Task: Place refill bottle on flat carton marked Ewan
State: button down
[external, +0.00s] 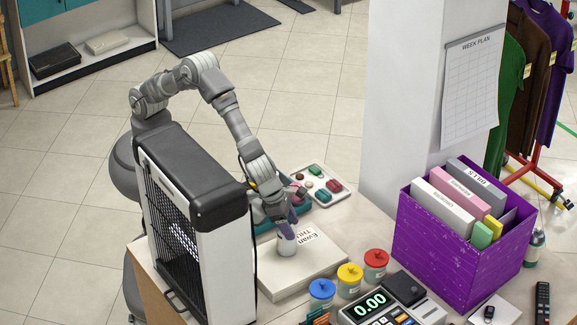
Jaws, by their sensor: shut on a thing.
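The flat carton marked Ewan (318,262) is a low white box lying on the counter, its lettering facing up. My gripper (282,226) points down over the carton's back left part, close to the lettering. It is shut on the refill bottle, whose pale lower part (287,246) shows below the fingers. The bottle looks about upright. Its upper part is largely hidden by the fingers. I cannot tell whether its base touches the carton or hangs just above it.
A black-and-white slatted unit (195,225) stands left of the carton. Trays of small coloured items (345,190) lie behind. Blue (321,290), yellow (349,275) and red (375,262) lidded jars stand at right, near a scale (390,305) and purple crate (455,255).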

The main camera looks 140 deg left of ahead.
jog(key=shift+r, duration=0.1)
jog(key=shift+c, duration=1.4)
grip_release()
